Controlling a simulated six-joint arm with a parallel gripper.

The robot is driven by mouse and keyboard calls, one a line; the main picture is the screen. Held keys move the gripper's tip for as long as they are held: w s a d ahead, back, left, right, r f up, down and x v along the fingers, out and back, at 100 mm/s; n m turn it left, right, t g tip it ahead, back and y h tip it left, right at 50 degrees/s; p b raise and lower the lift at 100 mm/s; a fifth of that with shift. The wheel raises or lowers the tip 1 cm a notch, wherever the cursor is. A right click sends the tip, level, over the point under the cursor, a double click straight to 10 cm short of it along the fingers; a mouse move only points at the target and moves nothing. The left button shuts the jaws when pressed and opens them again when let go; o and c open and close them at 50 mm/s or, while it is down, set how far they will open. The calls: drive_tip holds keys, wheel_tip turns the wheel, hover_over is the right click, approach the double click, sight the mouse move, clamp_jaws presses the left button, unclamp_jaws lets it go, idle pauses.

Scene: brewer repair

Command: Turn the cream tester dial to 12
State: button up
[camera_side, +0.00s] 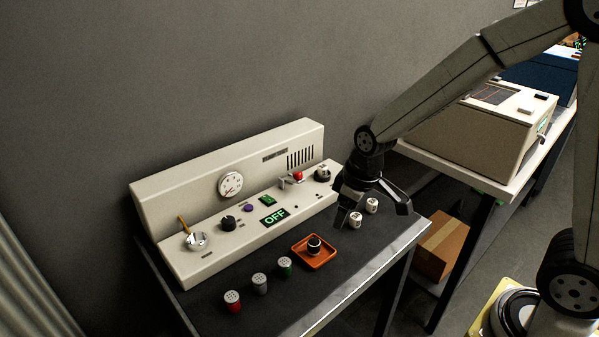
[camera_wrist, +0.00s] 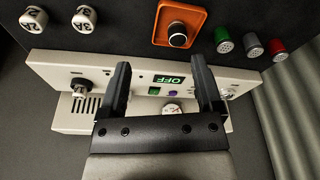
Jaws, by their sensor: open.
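The cream tester (camera_side: 290,140) stands at the back of the dark bench; it also shows upside down in the wrist view (camera_wrist: 60,60). It carries a black knob (camera_side: 228,222) below a round white gauge (camera_side: 230,184), and another black knob (camera_side: 322,174) at its right end. I cannot tell which knob is the dial, and no numbers are readable. The right-end knob shows in the wrist view (camera_wrist: 80,86); the other seems hidden behind a finger there. My gripper (camera_side: 376,212) is open and empty, above the bench's right part, apart from both knobs. It also shows in the wrist view (camera_wrist: 160,75).
A green OFF display (camera_side: 275,216), purple button (camera_side: 248,208), red-topped part (camera_side: 298,176) and metal cup with a stick (camera_side: 196,240) are on the tester. An orange tray (camera_side: 314,262) holds a black knob-like part.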

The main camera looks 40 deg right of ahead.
drive_tip(key=w+a+n+y, duration=0.2)
drive_tip(key=w+a+n, duration=0.4)
drive_tip(key=w, duration=0.6)
drive_tip(key=n+y, duration=0.2)
drive_tip(key=n, duration=0.4)
approach(229, 220)
drive_tip(key=w+f, duration=0.1)
drive_tip(key=shift+a+f+g, duration=0.1)
drive_tip(key=shift+a+g, duration=0.3)
drive_tip(key=shift+a, duration=0.05)
drive_tip(key=shift+x, duration=3.9)
drive_tip(key=shift+d, duration=0.15)
clamp_jaws()
